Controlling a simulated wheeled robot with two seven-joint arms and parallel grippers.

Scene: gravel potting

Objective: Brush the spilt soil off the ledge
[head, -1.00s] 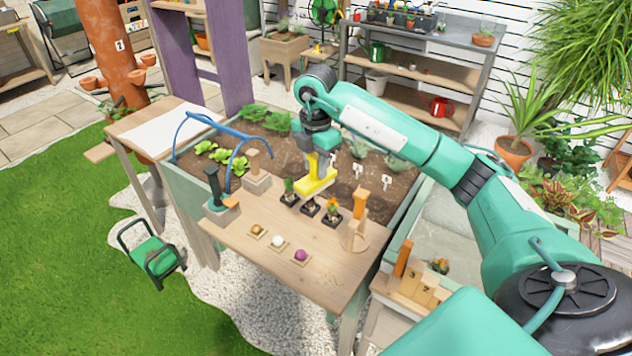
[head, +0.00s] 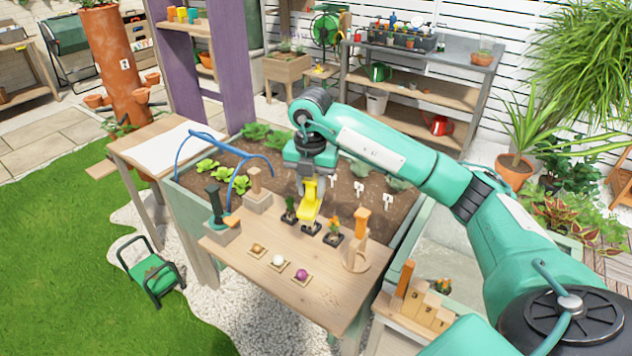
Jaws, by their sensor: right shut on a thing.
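My right gripper (head: 310,178) is shut on a yellow tool (head: 311,210), which looks like the brush. The tool hangs over the back part of the wooden ledge (head: 325,290), beside the small black pots. I cannot tell whether its underside touches the wood. The ledge runs along the front of the planter bed. Spilt soil cannot be made out as separate from the dark pots and the bed's soil (head: 345,205). My left gripper is not in view.
Small potted plants (head: 332,237) stand close to the tool. An orange-handled tool in a wooden stand (head: 358,250) is to their right, and a dark-handled tool (head: 217,208) is at the left. Three small balls (head: 279,261) sit on the ledge.

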